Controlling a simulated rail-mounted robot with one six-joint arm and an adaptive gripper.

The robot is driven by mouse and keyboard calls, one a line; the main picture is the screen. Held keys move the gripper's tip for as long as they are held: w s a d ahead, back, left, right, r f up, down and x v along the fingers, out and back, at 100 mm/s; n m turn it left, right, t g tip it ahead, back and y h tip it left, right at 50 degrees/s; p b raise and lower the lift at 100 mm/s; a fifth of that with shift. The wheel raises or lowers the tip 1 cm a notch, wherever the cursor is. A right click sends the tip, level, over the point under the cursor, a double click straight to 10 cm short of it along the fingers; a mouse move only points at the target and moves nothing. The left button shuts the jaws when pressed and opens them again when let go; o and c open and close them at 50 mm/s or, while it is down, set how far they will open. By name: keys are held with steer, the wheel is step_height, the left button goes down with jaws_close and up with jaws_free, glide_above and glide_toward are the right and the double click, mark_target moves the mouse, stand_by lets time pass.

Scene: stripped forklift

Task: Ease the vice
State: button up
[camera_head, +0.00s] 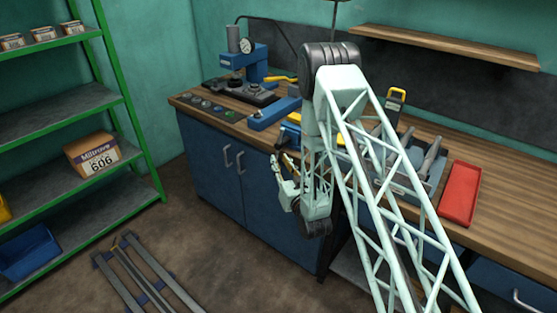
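A blue vice-like body (288,133) sits at the front edge of the wooden bench, mostly hidden behind my arm. I cannot make out its jaws or handle clearly. My gripper (281,163) hangs in front of the bench edge, just below and left of that blue body, with its fingers pointing up. Small brass-coloured parts show beside the fingers, and I cannot tell whether they touch. The fingers are too small to tell whether they are open or shut.
A blue press with a dial gauge (246,58) stands at the bench's back left, with a blue block (274,113) before it. A grey tray of tools (432,187) and a red tray (460,193) lie right. Green shelving (127,97) stands left; metal rails (143,275) lie on the floor.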

steer(key=shift+x, duration=1.1)
steer(key=shift+c, duration=0.2)
steer(key=shift+s, duration=0.1)
jaws_close()
